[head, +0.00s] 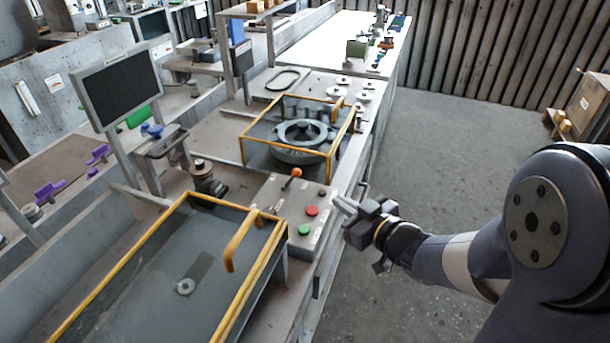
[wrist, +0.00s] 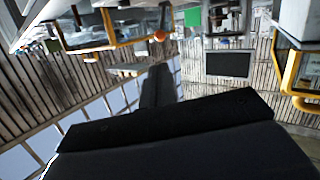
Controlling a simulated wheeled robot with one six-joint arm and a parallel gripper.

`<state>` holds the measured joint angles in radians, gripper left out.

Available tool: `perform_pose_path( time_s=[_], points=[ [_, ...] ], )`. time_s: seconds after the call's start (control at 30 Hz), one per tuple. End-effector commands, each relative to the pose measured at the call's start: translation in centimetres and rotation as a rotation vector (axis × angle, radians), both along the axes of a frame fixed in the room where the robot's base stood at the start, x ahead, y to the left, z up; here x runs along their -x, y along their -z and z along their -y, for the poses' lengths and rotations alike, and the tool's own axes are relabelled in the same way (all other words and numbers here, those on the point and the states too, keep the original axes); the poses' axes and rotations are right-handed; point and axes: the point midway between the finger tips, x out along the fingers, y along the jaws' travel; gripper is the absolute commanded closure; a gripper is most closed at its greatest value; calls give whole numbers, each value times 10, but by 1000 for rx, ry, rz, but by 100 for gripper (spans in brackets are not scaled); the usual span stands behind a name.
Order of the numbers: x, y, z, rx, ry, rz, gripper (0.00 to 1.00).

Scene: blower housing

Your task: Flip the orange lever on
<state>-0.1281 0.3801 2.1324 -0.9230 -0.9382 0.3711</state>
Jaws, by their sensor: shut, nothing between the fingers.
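The orange lever is a short stick with an orange ball knob (head: 296,173) on the grey control box (head: 275,208) in the head view. The stick leans up and to the right toward the knob. The knob also shows small at the top of the wrist view (wrist: 159,36). My gripper (head: 338,204) is shut and empty. It is just right of the box, beyond the bench's front edge in the picture, with its fingers pointing left toward the box. A gap shows between the fingertips and the lever.
A red button (head: 311,211) and a green button (head: 304,229) sit on the same box. A yellow-framed clear cover (head: 236,246) stands at the front left. A yellow-framed guard (head: 330,152) surrounds a round housing behind the lever. The floor (head: 440,150) right of the bench is clear.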

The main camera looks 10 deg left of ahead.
Motion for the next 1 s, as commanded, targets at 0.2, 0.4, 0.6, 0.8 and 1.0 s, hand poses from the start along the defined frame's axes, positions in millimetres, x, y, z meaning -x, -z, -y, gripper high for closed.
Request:
perform_pose_path(
  time_s=[0.2, 0.4, 0.6, 0.8, 1.0],
  points=[
    [-1, 0, -1, 0, -1, 0, 100],
    [-14, 4, -18, -1, -5, -2, 100],
    [-40, 11, -47, 0, -4, -2, 100],
    [-65, 19, -75, 0, -3, -2, 100],
    [-83, 23, -94, 1, -1, 0, 100]
  ],
)
